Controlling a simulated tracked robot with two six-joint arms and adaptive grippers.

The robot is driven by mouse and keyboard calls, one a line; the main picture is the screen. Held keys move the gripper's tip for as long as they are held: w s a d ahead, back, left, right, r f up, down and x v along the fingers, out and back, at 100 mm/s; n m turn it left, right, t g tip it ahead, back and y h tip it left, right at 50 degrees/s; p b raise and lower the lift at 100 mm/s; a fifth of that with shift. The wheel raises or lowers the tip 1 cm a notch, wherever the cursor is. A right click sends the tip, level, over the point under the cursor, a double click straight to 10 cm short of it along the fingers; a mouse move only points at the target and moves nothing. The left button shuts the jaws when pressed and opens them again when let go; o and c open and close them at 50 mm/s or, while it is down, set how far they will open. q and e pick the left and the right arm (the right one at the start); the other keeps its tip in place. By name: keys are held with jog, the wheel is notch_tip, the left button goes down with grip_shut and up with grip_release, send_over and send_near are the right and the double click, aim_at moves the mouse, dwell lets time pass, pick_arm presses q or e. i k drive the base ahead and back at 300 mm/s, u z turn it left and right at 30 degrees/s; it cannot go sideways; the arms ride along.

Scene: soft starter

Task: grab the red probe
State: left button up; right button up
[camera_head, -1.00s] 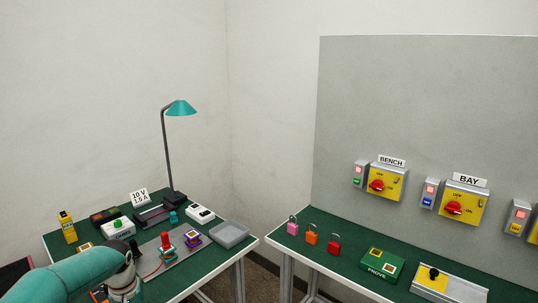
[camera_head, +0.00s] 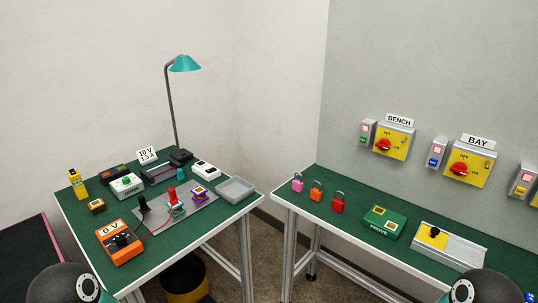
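The red probe (camera_head: 172,195) stands upright on a grey plate (camera_head: 196,215) on the left green-topped table. A teal and dark piece is at its foot; I cannot tell how the probe sits in it. A red lead runs from near it to the orange meter (camera_head: 121,243), which shows "0 V" and has a black dial. A black probe (camera_head: 143,205) stands to the left of the red one. Neither gripper shows. Only dark rounded parts of my arms are in view at the bottom left and bottom right corners, apart from the probe.
A grey tray (camera_head: 235,190) lies right of the plate. A teal lamp (camera_head: 184,64) rises behind. A yellow-and-black bin (camera_head: 185,281) stands under the left table. A gap separates it from the right table, which bears padlocks (camera_head: 316,192) and a green PROVE box (camera_head: 383,222).

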aim_at(173, 193)
jog(key=z, duration=0.8)
jog(key=i, duration=0.65)
jog(key=z, duration=0.45)
jog(key=i, duration=0.75)
jog(key=u, duration=3.25)
